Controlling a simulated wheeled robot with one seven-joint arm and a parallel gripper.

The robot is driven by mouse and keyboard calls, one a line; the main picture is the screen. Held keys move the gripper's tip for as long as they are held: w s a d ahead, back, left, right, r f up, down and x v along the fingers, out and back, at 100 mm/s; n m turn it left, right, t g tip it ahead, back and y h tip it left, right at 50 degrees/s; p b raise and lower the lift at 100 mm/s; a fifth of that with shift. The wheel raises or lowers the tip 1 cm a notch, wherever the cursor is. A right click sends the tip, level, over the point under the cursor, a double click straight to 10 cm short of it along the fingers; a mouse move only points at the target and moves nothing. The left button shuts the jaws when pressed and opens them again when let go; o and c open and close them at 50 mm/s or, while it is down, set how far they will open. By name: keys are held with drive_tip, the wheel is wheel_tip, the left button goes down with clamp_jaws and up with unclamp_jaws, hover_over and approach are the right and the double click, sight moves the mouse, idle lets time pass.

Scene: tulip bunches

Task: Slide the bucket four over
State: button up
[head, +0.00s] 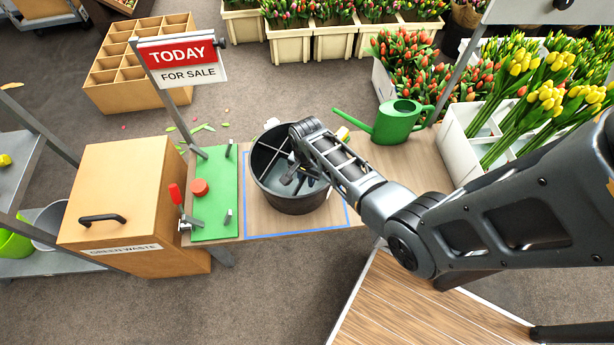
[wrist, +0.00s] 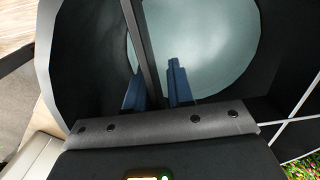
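A dark round bucket (head: 292,202) stands upright on the wooden bench, inside a blue outlined square (head: 247,225). A thin bar divider crosses its mouth, and pale water or a pale bottom shows inside. My gripper (head: 291,181) reaches down into the bucket's mouth. In the wrist view the bucket (wrist: 75,50) fills most of the picture. The two blue fingers of my gripper (wrist: 156,88) are apart, with a dark divider bar (wrist: 140,40) running between them. A gap shows between the bar and the right finger. The fingertips' depth relative to the bar is unclear.
A green board (head: 212,205) with a red-handled clamp and red knob lies left of the bucket. A green watering can (head: 397,122) stands to the right behind. A "TODAY FOR SALE" sign (head: 180,60) and green waste box (head: 130,190) are left. Tulip crates (head: 461,140) are right.

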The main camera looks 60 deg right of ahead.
clamp_jaws()
idle(1.1)
